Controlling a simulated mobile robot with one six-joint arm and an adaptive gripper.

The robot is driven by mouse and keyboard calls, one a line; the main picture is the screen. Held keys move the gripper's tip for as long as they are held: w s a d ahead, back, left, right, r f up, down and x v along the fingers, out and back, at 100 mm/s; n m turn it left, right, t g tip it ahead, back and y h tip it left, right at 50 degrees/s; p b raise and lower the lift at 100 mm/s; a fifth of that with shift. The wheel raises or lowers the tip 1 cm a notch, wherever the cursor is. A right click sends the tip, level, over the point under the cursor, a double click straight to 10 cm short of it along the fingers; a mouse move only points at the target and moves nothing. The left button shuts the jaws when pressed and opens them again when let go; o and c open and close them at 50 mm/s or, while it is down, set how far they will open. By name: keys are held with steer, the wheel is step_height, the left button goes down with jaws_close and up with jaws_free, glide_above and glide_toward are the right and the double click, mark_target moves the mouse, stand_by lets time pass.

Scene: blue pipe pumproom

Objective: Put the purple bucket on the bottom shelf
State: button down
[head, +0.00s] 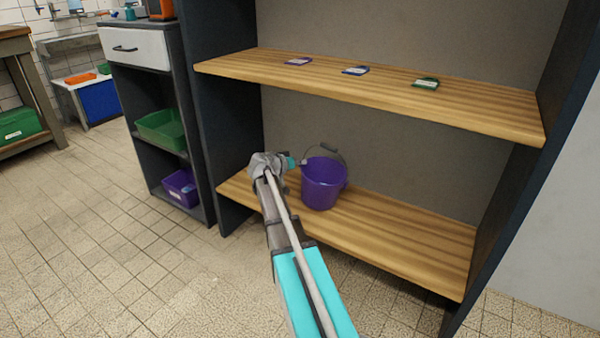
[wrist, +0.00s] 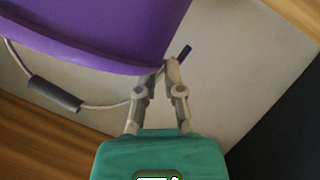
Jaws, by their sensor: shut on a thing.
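The purple bucket (head: 323,185) is upright over the left part of the bottom shelf (head: 410,235). Its base looks level with the shelf boards, but I cannot tell whether it rests on them. My gripper (head: 303,161) reaches it from the left at rim height. In the wrist view, the bucket (wrist: 110,30) fills the upper left, with its wire handle and grey grip showing. My gripper (wrist: 165,68) is shut at the bucket's edge, with a small purple piece just beyond the fingertips. The exact part held is partly hidden.
The upper shelf (head: 380,90) carries a purple, a blue and a green label or small box. Dark uprights close both sides. The bottom shelf is bare right of the bucket. A cabinet with a green crate (head: 162,130) and a purple crate (head: 181,188) stands left.

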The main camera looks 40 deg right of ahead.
steer(key=shift+f+b, duration=1)
steer(key=shift+f, duration=0.3)
steer(key=c, duration=0.8)
jaws_free()
steer(key=shift+s+a+r, duration=0.1)
steer(key=shift+a, duration=0.1)
steer(key=p+v, duration=0.4)
steer(key=v, duration=0.7)
steer(key=shift+s+a+r, duration=0.1)
steer(key=shift+a+r, duration=0.05)
steer(key=shift+a, duration=0.1)
